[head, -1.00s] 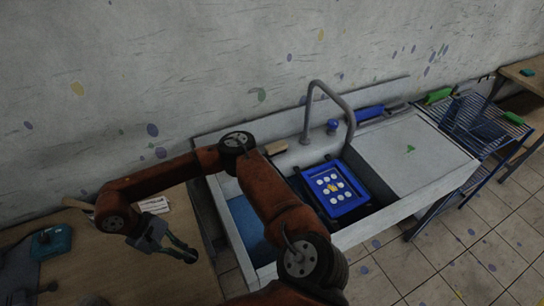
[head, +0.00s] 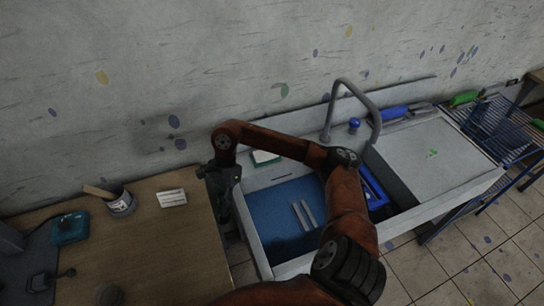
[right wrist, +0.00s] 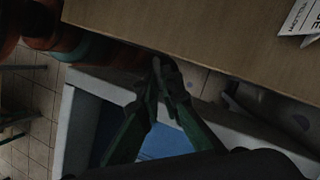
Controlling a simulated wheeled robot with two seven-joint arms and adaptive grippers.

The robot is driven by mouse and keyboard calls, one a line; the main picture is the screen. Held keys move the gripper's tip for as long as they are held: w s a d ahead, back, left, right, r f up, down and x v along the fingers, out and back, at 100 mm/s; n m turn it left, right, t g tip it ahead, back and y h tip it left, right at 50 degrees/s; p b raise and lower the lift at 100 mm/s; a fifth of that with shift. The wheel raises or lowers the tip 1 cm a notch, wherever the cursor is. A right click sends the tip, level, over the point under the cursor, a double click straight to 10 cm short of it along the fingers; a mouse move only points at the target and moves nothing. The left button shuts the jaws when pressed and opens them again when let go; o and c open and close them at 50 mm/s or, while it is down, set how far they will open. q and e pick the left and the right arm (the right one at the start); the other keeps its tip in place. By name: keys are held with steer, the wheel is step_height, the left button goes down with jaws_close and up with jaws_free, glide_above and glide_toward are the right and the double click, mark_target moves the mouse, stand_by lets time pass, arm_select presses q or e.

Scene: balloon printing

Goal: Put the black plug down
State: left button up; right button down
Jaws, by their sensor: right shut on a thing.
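My right gripper (head: 228,225) hangs pointing down over the gap between the wooden table and the sink unit. In the right wrist view its green-grey fingers (right wrist: 166,78) are closed together on a small dark thing at their tips, most likely the black plug (right wrist: 166,66). It is too dark and small to make out its shape. The gripper is beside the table edge and over the sink's near rim. My left gripper is not in view.
The wooden table (head: 150,240) carries a white card (head: 172,198), a cup (head: 121,204) and a teal block (head: 70,229). The sink unit (head: 243,225) has a blue basin (head: 275,205) and a tap (head: 372,105). A dark object (right wrist: 262,108) lies below the table edge.

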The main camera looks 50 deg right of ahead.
steer(key=w+d+r+m+t+h, duration=0.1)
steer(key=d+r+m+t+h, duration=0.2)
steer(key=d+m, duration=0.6)
steer(key=w+d+r+m+t+h, duration=0.1)
steer(key=d+r+m+t, duration=0.25)
steer(key=d+m, duration=0.55)
steer(key=shift+m, duration=0.9)
steer(key=w+d+f, duration=0.1)
steer(key=w+f, duration=0.2)
steer(key=w, duration=0.1)
steer(key=w+d+f, duration=0.2)
steer(key=w, duration=0.1)
steer(key=w+d+f, duration=0.2)
steer(key=w+f, duration=0.1)
steer(key=w, duration=0.1)
steer(key=shift+w+f, duration=0.3)
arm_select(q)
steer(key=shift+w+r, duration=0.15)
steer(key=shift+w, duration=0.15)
arm_select(e)
steer(key=shift+w+d+f, duration=0.1)
steer(key=shift+w+f, duration=0.05)
steer(key=shift+f, duration=1.6)
steer(key=shift+f, duration=0.1)
steer(key=c, duration=2.1)
jaws_free()
